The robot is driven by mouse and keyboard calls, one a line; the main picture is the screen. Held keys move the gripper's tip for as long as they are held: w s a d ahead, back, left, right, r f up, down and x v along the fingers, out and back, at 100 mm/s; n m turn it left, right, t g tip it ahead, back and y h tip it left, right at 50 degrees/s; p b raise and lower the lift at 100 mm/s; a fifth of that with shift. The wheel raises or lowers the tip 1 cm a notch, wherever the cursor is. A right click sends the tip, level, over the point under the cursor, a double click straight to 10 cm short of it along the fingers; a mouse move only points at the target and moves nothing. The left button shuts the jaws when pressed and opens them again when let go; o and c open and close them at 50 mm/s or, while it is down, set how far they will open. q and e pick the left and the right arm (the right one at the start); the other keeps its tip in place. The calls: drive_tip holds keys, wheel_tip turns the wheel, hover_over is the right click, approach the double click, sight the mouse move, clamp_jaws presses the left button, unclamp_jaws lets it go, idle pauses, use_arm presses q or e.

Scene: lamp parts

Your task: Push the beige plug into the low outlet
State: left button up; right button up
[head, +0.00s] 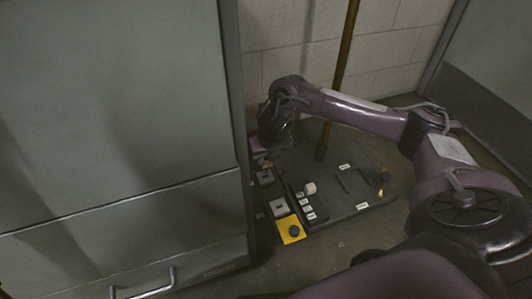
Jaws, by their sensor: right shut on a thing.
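My right gripper (260,152) reaches down from my arm into the gap beside the grey cabinet, left of the dark base plate. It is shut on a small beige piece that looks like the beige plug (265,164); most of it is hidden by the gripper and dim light. A small dark box with a pale label (265,178) sits on the floor just below the gripper. I cannot tell whether this is the low outlet, or whether the plug touches anything. My left gripper is not in view.
The dark base plate (345,208) bears a brass pole (345,60), labelled parts and a beige knob (310,188). A yellow box with a dark button (291,230) stands at its front left. The grey cabinet (120,120) closes off the left; a block wall (290,45) stands behind.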

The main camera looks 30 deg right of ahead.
drive_tip(key=s+a+p, duration=0.2)
drive_tip(key=s+p, duration=0.2)
drive_tip(key=s, duration=0.6)
drive_tip(key=shift+s+a, duration=0.3)
drive_tip(key=shift+s, duration=0.1)
idle(0.9)
drive_tip(key=o, duration=0.5)
drive_tip(key=c, duration=0.5)
drive_tip(key=shift+f+b, duration=1.25)
drive_tip(key=shift+f, duration=0.8)
drive_tip(key=shift+f+b, duration=0.7)
drive_tip(key=shift+f, duration=0.25)
